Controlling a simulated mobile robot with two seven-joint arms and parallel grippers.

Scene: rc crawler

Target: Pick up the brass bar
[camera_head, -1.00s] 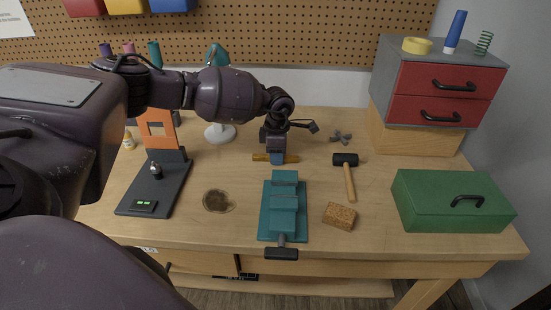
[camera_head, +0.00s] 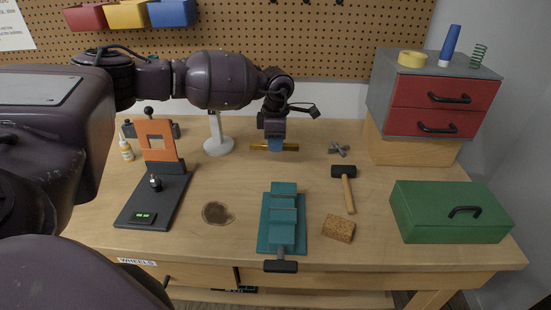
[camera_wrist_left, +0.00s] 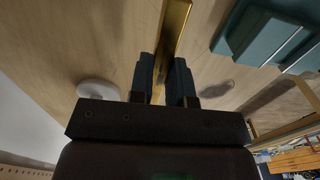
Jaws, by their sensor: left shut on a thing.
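The brass bar (camera_head: 289,147) is a thin golden rod lying crosswise in the jaws of my left gripper (camera_head: 276,146), above the bench behind the teal vise. In the left wrist view the bar (camera_wrist_left: 172,30) runs between the two dark fingers of the gripper (camera_wrist_left: 164,75), which is shut on it. The middle of the bar is hidden by the fingers in the head view. My right gripper is not in view.
The teal vise (camera_head: 283,217) stands in front, with a cork block (camera_head: 338,228) and a mallet (camera_head: 347,188) to its right. A green toolbox (camera_head: 440,215) is at right. An orange-framed press (camera_head: 160,140) and a white lamp base (camera_head: 218,146) are at left.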

